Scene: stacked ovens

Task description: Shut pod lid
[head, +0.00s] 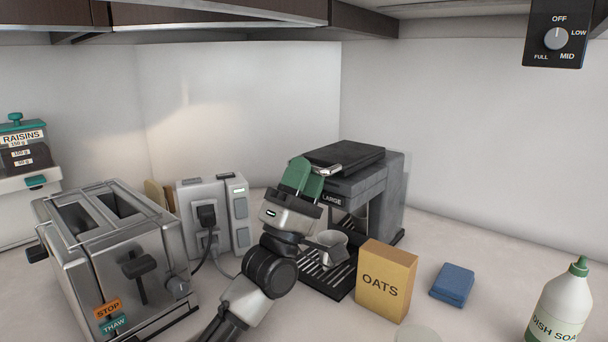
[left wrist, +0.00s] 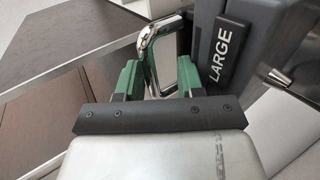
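The coffee machine (head: 382,190) is dark grey and stands in the back corner. Its black pod lid (head: 345,156) lies nearly flat on top; I cannot tell if it is fully down. A chrome loop handle (head: 328,170) is at the lid's front edge and shows large in the left wrist view (left wrist: 152,62). My left gripper (head: 302,177) has green fingers and is just left of the handle, by the LARGE button (head: 332,199). In the left wrist view its fingers (left wrist: 158,80) are apart, with part of the handle between them. My right gripper is not in view.
The OATS box (head: 386,281) stands in front of the machine, with a blue cloth (head: 452,284) and soap bottle (head: 562,305) to the right. A toaster (head: 115,255) and a socket block (head: 212,215) are left. Cabinets (head: 220,15) hang overhead.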

